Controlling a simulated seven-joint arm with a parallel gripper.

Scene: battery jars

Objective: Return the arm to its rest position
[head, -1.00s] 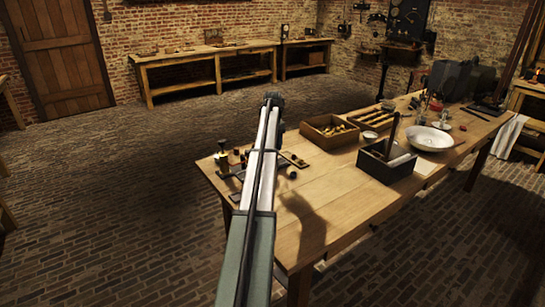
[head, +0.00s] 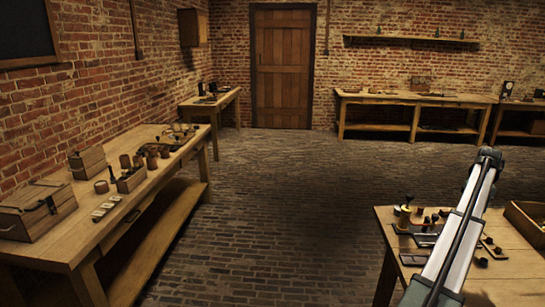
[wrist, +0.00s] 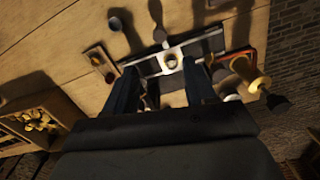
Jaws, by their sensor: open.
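My arm reaches up over the wooden table (head: 415,268) at the right of the head view. Its far end (head: 488,158) shows there, but the fingers cannot be made out. In the wrist view my gripper (wrist: 160,72) has two dark fingers spread apart, with nothing held between them. A brass-coloured knobbed piece (wrist: 248,76) is to the right of the fingers.
A wooden tray with brass-coloured pieces (wrist: 38,122) lies left in the wrist view. A second bench (head: 150,195) with boxes (head: 88,161) and small parts stands along the left wall. Brick floor (head: 275,215) lies open between the tables. A door (head: 283,68) is at the back.

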